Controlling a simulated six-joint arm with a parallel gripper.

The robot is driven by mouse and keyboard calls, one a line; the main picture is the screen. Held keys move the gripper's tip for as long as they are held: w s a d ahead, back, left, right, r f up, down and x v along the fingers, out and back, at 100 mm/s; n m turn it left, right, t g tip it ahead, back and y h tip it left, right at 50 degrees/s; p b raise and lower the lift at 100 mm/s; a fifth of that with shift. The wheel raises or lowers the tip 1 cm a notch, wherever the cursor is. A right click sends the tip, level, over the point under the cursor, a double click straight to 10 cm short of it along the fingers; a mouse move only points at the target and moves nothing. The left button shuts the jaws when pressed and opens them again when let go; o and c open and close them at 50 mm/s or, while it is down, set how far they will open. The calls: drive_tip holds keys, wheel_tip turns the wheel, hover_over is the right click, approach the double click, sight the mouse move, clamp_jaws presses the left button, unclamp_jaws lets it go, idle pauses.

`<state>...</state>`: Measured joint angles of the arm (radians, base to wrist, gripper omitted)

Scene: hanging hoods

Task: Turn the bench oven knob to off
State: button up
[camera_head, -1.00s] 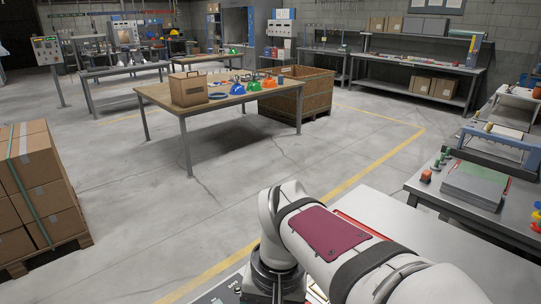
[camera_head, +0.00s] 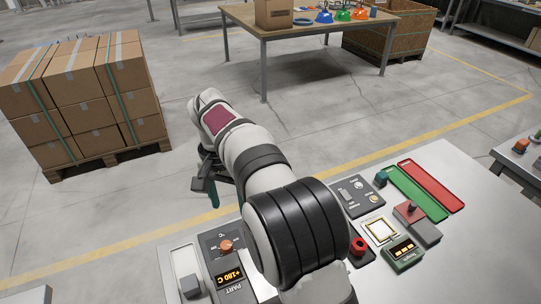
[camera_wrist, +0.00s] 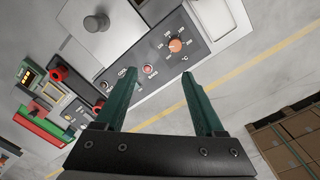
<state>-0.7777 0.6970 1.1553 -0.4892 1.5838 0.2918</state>
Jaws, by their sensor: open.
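The bench oven knob is an orange dial (camera_head: 226,244) on a dark panel, beside a display (camera_head: 230,277) reading +180 C. In the wrist view the knob (camera_wrist: 175,45) sits on the same dark panel, ringed by scale marks, with two small buttons nearby. My gripper (camera_wrist: 161,78) is open and empty, its two green fingers apart. The knob appears beyond the fingertips, apart from them, nearer the right finger. In the head view my gripper (camera_head: 211,188) is partly hidden by my arm, off the bench edge above the floor.
The metal bench also holds a red emergency button (camera_head: 358,246), a small green display box (camera_head: 403,252), and red (camera_head: 431,187) and green (camera_head: 417,193) strips. Stacked cartons (camera_head: 85,95) stand on a pallet at left. A wooden table (camera_head: 300,30) stands beyond open floor.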

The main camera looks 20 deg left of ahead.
sight(226, 245)
drive_tip(key=shift+n, duration=0.3)
drive_tip(key=a+f, duration=0.1)
drive_tip(key=f, duration=0.5)
drive_tip(key=a+f, duration=0.1)
drive_tip(key=f, duration=0.5)
drive_tip(key=a+f, duration=0.1)
drive_tip(key=f, duration=0.5)
drive_tip(key=shift+s, duration=0.25)
clamp_jaws()
